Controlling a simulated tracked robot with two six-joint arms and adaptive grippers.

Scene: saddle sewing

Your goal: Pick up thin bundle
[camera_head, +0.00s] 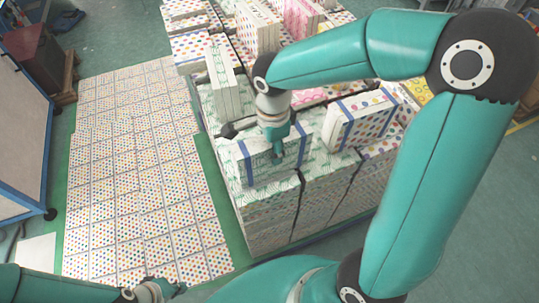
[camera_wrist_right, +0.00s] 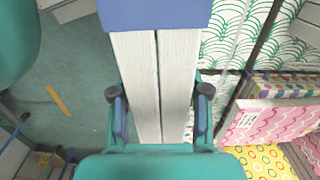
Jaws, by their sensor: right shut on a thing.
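A thin bundle (camera_head: 262,168) with a green wave pattern and blue straps stands on edge on top of the stacks in the head view. My right gripper (camera_head: 272,140) is over its upper edge. In the right wrist view the bundle (camera_wrist_right: 153,75) shows as two white page blocks side by side, with a blue strap across the top. The fingers of my right gripper (camera_wrist_right: 160,112) are on both sides of it, shut on it. My left gripper (camera_head: 155,291) is low at the left of the head view, away from the stacks; its fingers are too small to judge.
A bundle with colored dots and blue straps (camera_head: 358,117) stands just right of the held one. Stacked patterned blocks (camera_head: 268,225) lie beneath. A flat dotted sheet layer (camera_head: 130,180) covers the left floor area. A blue-framed panel (camera_head: 25,140) stands at the far left.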

